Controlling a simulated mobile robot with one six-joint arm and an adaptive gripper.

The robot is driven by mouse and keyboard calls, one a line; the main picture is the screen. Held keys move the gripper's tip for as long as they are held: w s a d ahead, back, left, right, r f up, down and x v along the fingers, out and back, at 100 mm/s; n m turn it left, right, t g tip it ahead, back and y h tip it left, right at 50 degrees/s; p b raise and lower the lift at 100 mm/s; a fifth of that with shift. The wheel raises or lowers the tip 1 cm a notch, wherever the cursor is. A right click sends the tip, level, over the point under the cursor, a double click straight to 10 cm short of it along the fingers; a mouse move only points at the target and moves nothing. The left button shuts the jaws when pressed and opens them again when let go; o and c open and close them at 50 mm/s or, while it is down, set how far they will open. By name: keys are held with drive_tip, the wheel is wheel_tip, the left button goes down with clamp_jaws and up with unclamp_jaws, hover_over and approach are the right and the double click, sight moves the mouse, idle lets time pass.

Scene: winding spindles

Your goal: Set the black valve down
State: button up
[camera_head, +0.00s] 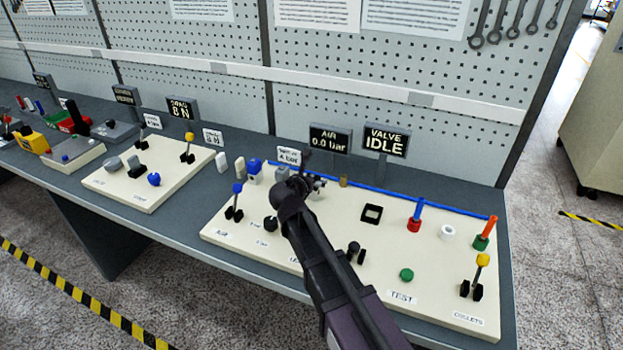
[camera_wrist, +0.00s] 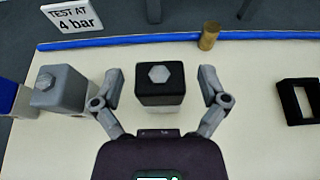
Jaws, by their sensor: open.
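The black valve (camera_wrist: 158,92) is a dark block with a grey hex on top and a paler lower part, seen in the wrist view. It appears upright on the cream board. My gripper (camera_wrist: 160,74) is open, with one finger on each side of the valve and a visible gap on both sides. In the head view my gripper (camera_head: 306,186) is low over the back middle of the board, and my arm largely hides the valve there. The black square frame (camera_wrist: 297,101) is to the right; it also shows in the head view (camera_head: 371,214).
A grey block with a hex top (camera_wrist: 60,88) stands left of the gripper. A brass cylinder (camera_wrist: 208,36) stands behind the right finger, near the blue strip (camera_wrist: 130,41). Signs reading AIR 0.0 bar (camera_head: 330,138) and VALVE IDLE (camera_head: 386,140) stand behind the board.

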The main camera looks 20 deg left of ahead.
drive_tip(key=shift+r, duration=0.15)
drive_tip(key=d+p+v, duration=0.1)
drive_tip(key=p+v, duration=0.3)
drive_tip(key=v, duration=0.8)
drive_tip(key=shift+a+p, duration=0.35)
drive_tip(key=shift+a, duration=0.1)
